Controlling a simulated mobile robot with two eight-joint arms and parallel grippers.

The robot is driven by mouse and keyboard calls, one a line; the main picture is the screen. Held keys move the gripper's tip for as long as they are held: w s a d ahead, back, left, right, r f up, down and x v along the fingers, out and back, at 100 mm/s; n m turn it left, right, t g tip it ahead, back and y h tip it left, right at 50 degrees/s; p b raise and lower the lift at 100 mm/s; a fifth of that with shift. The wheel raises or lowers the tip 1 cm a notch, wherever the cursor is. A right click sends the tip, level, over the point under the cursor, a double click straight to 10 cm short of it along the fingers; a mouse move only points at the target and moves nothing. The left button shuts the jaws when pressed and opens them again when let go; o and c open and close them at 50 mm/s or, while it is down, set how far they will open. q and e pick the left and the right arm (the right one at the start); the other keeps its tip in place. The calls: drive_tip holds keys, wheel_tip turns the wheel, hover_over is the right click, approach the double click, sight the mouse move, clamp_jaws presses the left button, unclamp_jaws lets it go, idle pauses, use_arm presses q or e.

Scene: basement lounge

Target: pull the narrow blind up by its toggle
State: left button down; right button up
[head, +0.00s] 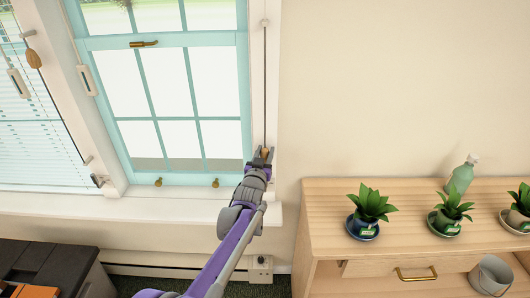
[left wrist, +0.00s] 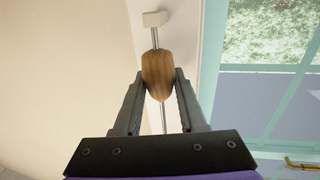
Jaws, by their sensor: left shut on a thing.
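A brown wooden toggle (left wrist: 158,68) hangs on a thin cord (head: 265,90) that runs down the right side of the window frame from a small round fitting near the top. My left gripper (head: 264,155) is shut on this toggle, low beside the sill. In the left wrist view the two fingers of this gripper (left wrist: 160,80) press on the toggle from both sides, and a white block (left wrist: 155,18) shows beyond it. The middle window (head: 165,95) shows bare panes, and no blind is seen across them. My right gripper is not in view.
A lowered blind (head: 35,145) covers the window at left, with another wooden toggle (head: 34,60) by it. A wooden cabinet (head: 420,190) with potted plants (head: 371,208) and a green bottle (head: 462,174) stands at right. The wall above it is clear.

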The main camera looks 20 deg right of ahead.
use_arm(q)
drive_tip(key=shift+c, duration=2.2)
unclamp_jaws()
drive_tip(key=shift+f, duration=0.3)
drive_tip(key=shift+r, duration=0.1)
drive_tip(key=v, duration=1)
drive_tip(key=shift+s+a, duration=0.15)
drive_tip(key=shift+s, duration=0.2)
